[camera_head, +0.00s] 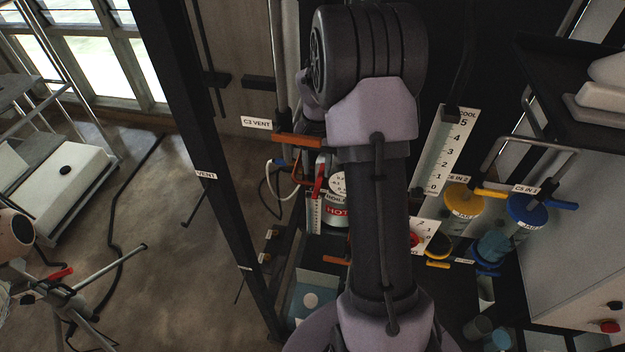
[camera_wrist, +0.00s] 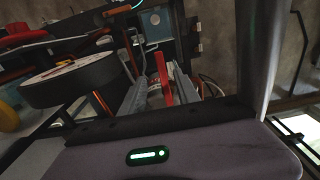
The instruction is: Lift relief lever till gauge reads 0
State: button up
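In the wrist view a red lever (camera_wrist: 163,80) stands up between the two grey fingers of my gripper (camera_wrist: 157,85). The fingers look apart, with a gap on either side of the lever. In the head view a red lever (camera_head: 319,178) shows left of my arm, and my gripper is hidden there. Beside it, a round white dial (camera_head: 337,182) is partly covered by my arm, above a label reading HOT. In the wrist view a dark round gauge body (camera_wrist: 75,82) lies left of the fingers. Its face is too oblique to read.
An orange bar (camera_head: 298,140) and a C2 VENT label (camera_head: 257,123) are near the lever. Jars with yellow (camera_head: 464,199) and blue lids (camera_head: 527,208) stand right of my arm. A dark post (camera_head: 205,150) rises at left. Floor farther left is partly open.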

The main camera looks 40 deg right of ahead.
aim_at(317, 189)
jog(key=f+b, duration=0.2)
jog(key=f, duration=0.1)
jog(key=f+b, duration=0.2)
jog(key=f, duration=0.2)
jog(key=f+b, duration=0.3)
jog(key=shift+w+d+f, duration=0.2)
jog(key=shift+w+f, duration=0.05)
jog(key=shift+r, duration=0.1)
jog(key=shift+c, duration=0.5)
grip_shut()
dwell(0.6)
